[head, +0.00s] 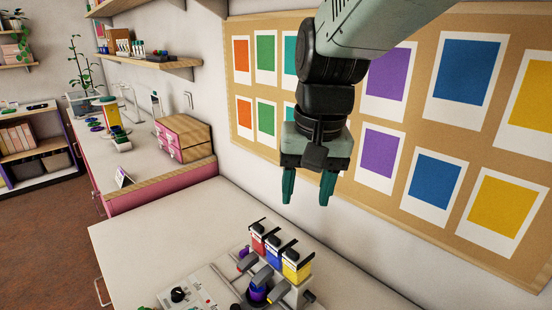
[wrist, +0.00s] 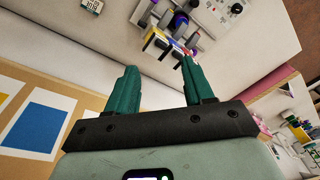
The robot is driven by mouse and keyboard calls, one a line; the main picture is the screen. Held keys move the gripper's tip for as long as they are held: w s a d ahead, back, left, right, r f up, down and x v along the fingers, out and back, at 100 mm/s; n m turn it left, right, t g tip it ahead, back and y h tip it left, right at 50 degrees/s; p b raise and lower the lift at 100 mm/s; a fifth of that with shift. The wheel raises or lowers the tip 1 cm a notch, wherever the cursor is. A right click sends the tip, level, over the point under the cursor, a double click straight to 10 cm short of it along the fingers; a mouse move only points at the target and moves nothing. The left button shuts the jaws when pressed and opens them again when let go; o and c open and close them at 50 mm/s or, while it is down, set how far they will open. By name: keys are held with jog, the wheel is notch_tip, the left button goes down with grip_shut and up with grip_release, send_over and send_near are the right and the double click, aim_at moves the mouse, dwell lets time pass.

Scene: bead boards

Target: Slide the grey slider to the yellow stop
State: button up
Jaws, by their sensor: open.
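My gripper (head: 307,202) is open and empty, hanging above the back of the white table with its fingers pointing down. Its two green fingers also show in the wrist view (wrist: 159,65). A pale board with controls (head: 203,300) lies below, cut off by the lower edge of the head view. At its far right stands a yellow block (head: 297,265) with a dark top, beside a blue block (head: 274,250) and a red block (head: 257,238). I cannot make out for certain which part is the grey slider, or whether the yellow block is the stop.
Grey levers (head: 262,275) and a black knob (head: 179,295) sit on the board near the blocks. A pinboard with coloured cards (head: 410,150) covers the wall behind my gripper. The table's left part (head: 150,240) is clear. A pink drawer box (head: 184,138) stands on the side counter.

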jog(key=w+a+f+g, duration=0.2)
jog(key=w+a+f, duration=0.3)
jog(key=f, duration=0.1)
jog(key=g, duration=0.4)
send_near(235, 308)
jog(key=shift+h, duration=0.4)
jog(key=x, duration=0.8)
jog(key=shift+s+a+f, duration=0.1)
jog(key=shift+a+f, duration=0.15)
jog(key=shift+a, duration=0.15)
grip_shut()
